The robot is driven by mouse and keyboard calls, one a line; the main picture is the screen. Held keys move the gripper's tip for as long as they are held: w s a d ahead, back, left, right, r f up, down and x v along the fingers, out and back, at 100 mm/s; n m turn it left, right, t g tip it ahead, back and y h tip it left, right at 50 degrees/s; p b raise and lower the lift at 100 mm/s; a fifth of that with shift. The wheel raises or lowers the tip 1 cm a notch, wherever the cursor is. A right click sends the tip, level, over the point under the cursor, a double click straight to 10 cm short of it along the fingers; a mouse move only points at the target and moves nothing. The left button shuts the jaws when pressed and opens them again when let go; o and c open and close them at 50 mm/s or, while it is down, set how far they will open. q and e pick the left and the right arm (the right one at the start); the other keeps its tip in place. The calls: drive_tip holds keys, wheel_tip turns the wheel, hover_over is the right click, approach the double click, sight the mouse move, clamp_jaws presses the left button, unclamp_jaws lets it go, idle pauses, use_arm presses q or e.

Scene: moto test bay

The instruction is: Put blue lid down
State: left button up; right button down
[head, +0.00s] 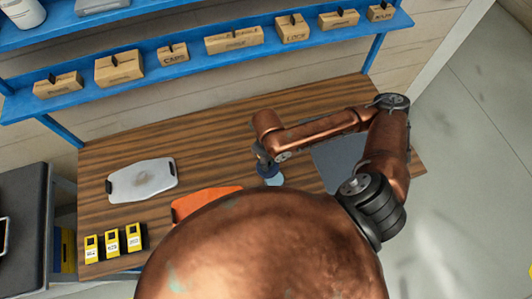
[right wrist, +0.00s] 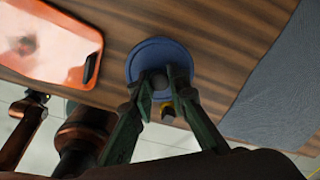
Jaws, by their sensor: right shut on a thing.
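The round blue lid (right wrist: 148,50) is in front of my right gripper (right wrist: 162,84) in the right wrist view. The gripper's two fingers are closed on the small dark knob in the lid's middle. In the head view, my right gripper (head: 264,164) points down over the middle of the wooden table, with the blue lid (head: 273,179) at its tip. I cannot tell whether the lid touches the tabletop. My left gripper is not in view.
An orange tray (head: 200,200) lies left of the lid, a white tray (head: 142,180) further left. A grey mat (head: 335,160) lies to the right. Several yellow boxes (head: 112,243) stand at the front left. A blue shelf (head: 130,92) with cardboard boxes runs behind the table.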

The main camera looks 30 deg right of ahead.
drive_tip(key=w+b, duration=0.1)
drive_tip(key=w+d+f+b, duration=0.2)
drive_tip(key=b, duration=0.1)
drive_tip(key=shift+w+f, duration=0.15)
drive_tip(key=shift+w, duration=0.05)
drive_tip(key=w+d+f, duration=0.1)
drive_tip(key=w+f, duration=0.2)
drive_tip(key=w+d+f, duration=0.1)
drive_tip(key=w+f, duration=0.1)
drive_tip(key=shift+w+d, duration=0.15)
drive_tip(key=shift+d, duration=0.2)
drive_tip(key=shift+w+d+f, duration=0.15)
drive_tip(key=shift+w+f, duration=0.15)
drive_tip(key=shift+f, duration=0.05)
drive_tip(key=shift+w+d+f, duration=0.1)
drive_tip(key=shift+f, duration=0.8)
drive_tip(key=shift+w+d+f, duration=0.1)
drive_tip(key=shift+f, duration=0.8)
drive_tip(key=shift+f, duration=0.2)
drive_tip(key=c, duration=1.9)
unclamp_jaws()
wheel_tip(320, 180, up, 12)
drive_tip(key=shift+w+r+p, duration=0.1)
drive_tip(key=shift+r+p, duration=0.1)
drive_tip(key=shift+p, duration=0.25)
